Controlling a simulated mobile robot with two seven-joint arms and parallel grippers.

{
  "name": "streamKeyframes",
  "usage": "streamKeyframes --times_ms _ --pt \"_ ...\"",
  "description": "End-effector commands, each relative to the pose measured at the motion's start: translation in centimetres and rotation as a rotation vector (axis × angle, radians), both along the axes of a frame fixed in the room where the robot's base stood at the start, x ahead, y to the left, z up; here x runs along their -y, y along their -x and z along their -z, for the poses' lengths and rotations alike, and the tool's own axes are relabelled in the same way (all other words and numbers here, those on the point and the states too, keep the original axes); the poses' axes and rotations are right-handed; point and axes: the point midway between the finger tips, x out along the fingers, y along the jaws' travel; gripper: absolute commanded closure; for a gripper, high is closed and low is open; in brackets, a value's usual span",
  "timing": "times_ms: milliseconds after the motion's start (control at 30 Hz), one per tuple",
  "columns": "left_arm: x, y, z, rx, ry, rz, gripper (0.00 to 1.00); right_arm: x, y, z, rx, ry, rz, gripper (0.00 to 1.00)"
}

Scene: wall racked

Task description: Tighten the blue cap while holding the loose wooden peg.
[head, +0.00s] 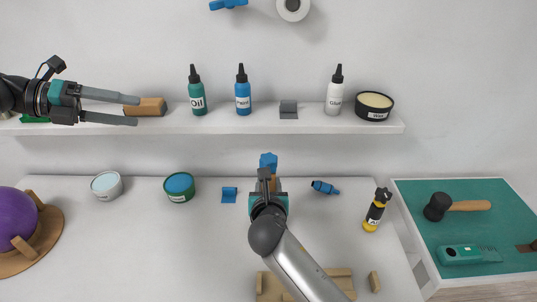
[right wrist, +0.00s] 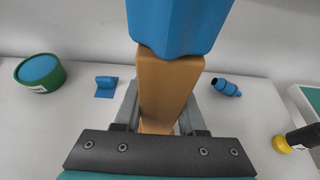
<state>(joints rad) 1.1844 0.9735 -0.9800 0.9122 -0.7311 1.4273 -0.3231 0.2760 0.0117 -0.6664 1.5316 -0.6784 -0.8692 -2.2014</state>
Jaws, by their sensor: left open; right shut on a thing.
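My right gripper (head: 266,184) is shut on a wooden peg (right wrist: 166,85), which stands upright between the fingers in the right wrist view. The blue cap (right wrist: 178,22) sits on the peg's upper end; it also shows in the head view (head: 268,159). I cannot tell how tightly it sits. In the head view my gripper hides most of the peg. My left gripper (head: 137,110) is open at the shelf's left part, its fingers pointing right in front of a wooden block (head: 154,106). I see nothing held in it.
The shelf (head: 230,126) carries an oil bottle (head: 197,93), a blue bottle (head: 243,93), a glue bottle (head: 335,93) and a black tin (head: 374,106). Two tins, small blue parts (head: 325,187) and a yellow-black bottle (head: 376,210) stand or lie below. A green tray (head: 465,225) is right.

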Motion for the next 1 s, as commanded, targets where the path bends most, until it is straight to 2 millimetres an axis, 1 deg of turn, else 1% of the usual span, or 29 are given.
streamKeyframes --times_ms 33,67,100,167,200,267,300,333,367,400,467,500,567,600,667,700,733,767,833,933,1000 --pt "3.0 -0.6 0.5 -0.047 0.018 0.030 0.23 0.0 0.0 0.0 0.001 0.000 0.000 1.00" --pt "4.6 -0.8 0.8 -0.077 0.027 0.044 0.23 0.0 0.0 0.0 0.000 0.000 0.000 1.00" --pt "6.7 -1.0 1.2 -0.121 0.039 0.060 0.23 0.0 0.0 0.0 0.000 0.000 0.000 1.00" --pt "10.0 -1.3 1.7 -0.182 0.052 0.087 0.23 0.0 0.0 0.0 0.000 0.000 0.000 1.00" --pt "12.1 -1.3 1.9 -0.223 0.060 0.104 0.23 0.0 0.0 0.0 0.000 0.000 0.000 1.00" --pt "15.4 -1.2 2.3 -0.286 0.069 0.131 0.23 0.0 0.0 0.0 0.000 0.000 0.000 1.00" --pt "17.6 -1.0 2.5 -0.326 0.072 0.148 0.23 0.0 0.0 0.0 0.000 0.000 0.000 1.00" --pt "19.2 -0.8 2.7 -0.357 0.072 0.162 0.23 0.0 0.0 0.0 0.000 0.000 0.000 1.00" --pt "20.8 -0.5 2.8 -0.387 0.072 0.175 0.23 0.0 0.0 0.0 0.000 0.000 0.000 1.00" --pt "23.0 -0.2 3.0 -0.427 0.070 0.191 0.23 0.0 0.0 0.0 0.000 0.000 0.000 1.00" --pt "26.1 0.6 3.1 -0.484 0.060 0.217 0.23 0.0 0.0 0.0 0.000 0.000 0.000 1.00" --pt "28.2 1.2 3.1 -0.520 0.047 0.235 0.23 0.0 0.0 0.0 0.000 0.000 0.000 1.00" --pt "31.2 2.3 3.2 -0.574 0.017 0.261 0.23 0.0 0.0 0.0 0.000 0.000 0.000 1.00" --pt "33.0 3.1 3.2 -0.604 -0.014 0.277 0.23 0.0 0.0 0.0 0.000 0.000 0.000 1.00" --pt "35.5 4.3 3.1 -0.644 -0.084 0.295 0.23 0.0 0.0 0.0 0.000 0.000 0.000 1.00" --pt "36.8 5.1 3.1 -0.661 -0.154 0.303 0.23 0.0 0.0 0.0 0.000 0.000 0.000 1.00" --pt "37.5 5.6 3.1 -0.668 -0.220 0.299 0.23 0.0 0.0 0.0 0.000 0.000 0.000 1.00" --pt "37.7 5.9 3.1 -0.669 -0.283 0.290 0.23 0.0 0.0 0.0 0.000 0.000 0.000 1.00" --pt "37.3 6.0 3.1 -0.660 -0.427 0.255 0.23 0.0 0.0 0.0 0.000 0.000 0.000 1.00" --pt "35.8 5.4 2.6 -0.628 -0.620 0.174 0.23 0.0 0.0 0.0 0.000 0.000 0.000 1.00" --pt "34.3 4.7 2.0 -0.602 -0.742 0.104 0.23 0.0 0.0 0.0 0.000 0.000 0.000 1.00"
